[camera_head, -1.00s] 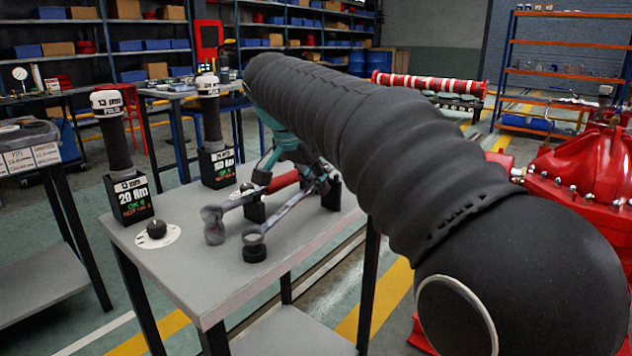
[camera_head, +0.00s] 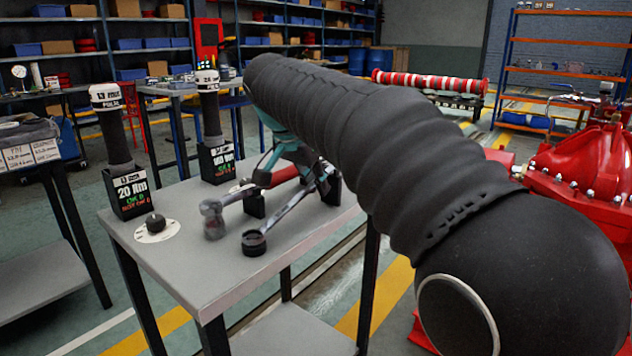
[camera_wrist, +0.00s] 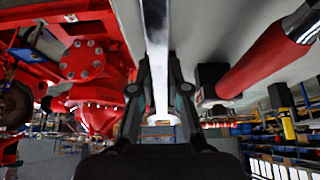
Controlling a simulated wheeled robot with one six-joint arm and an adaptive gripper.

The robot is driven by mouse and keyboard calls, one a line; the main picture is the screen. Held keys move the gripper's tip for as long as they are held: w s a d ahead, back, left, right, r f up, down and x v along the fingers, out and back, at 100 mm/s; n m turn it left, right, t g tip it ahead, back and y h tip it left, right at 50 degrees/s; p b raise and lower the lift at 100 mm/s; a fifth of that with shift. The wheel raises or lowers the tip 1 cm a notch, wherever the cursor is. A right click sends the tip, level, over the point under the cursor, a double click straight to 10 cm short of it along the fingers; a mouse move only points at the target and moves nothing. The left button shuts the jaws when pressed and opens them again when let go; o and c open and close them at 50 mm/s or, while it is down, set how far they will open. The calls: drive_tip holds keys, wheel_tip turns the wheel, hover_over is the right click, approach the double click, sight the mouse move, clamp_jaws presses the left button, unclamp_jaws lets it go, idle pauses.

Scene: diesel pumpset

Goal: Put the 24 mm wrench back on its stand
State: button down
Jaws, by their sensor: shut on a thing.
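My gripper (camera_wrist: 159,62) is shut on the shaft of a grey metal wrench (camera_wrist: 158,85), which runs between the fingers in the wrist view. In the head view the same wrench (camera_head: 284,213) slants down toward the front of the grey table, and its ring end is at a short black round piece (camera_head: 254,245) on the tabletop. The ring looks level with that piece; whether it is fully seated I cannot tell. No size mark is readable on it.
A red-handled wrench (camera_head: 214,209) rests left of the held one on black supports; its red handle (camera_wrist: 262,62) shows close by in the wrist view. Two black-handled tools stand in labelled holders (camera_head: 129,193) (camera_head: 216,162). A knob (camera_head: 155,224) sits on the table (camera_head: 205,280). Red machinery (camera_head: 590,180) is right.

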drive_tip(key=shift+f, duration=0.4)
drive_tip(key=c, duration=1.1)
unclamp_jaws()
drive_tip(key=v, duration=1.2)
drive_tip(key=shift+s, duration=0.1)
drive_tip(key=s+d+f+n+y, duration=0.1)
drive_tip(key=s+d+f+n, duration=0.25)
drive_tip(key=d, duration=0.55)
drive_tip(key=s+d+f+n, duration=0.1)
drive_tip(key=s+d+f, duration=0.2)
drive_tip(key=s+f, duration=0.3)
drive_tip(key=s+d+f+n+y, duration=0.1)
drive_tip(key=s+d+f, duration=0.3)
drive_tip(key=s+f, duration=0.3)
drive_tip(key=s+d+f+n+t+y, duration=0.1)
drive_tip(key=s+d+f+n, duration=0.1)
drive_tip(key=s+d+f, duration=0.2)
drive_tip(key=shift+s+f+p, duration=0.1)
drive_tip(key=shift+s+f, duration=0.4)
drive_tip(key=shift+f, duration=0.5)
drive_tip(key=shift+s+f+p, duration=0.15)
drive_tip(key=shift+s+f, duration=0.35)
drive_tip(key=shift+f, duration=0.5)
drive_tip(key=shift+s+f+p, duration=0.1)
drive_tip(key=shift+s+f, duration=0.45)
drive_tip(key=shift+f, duration=0.45)
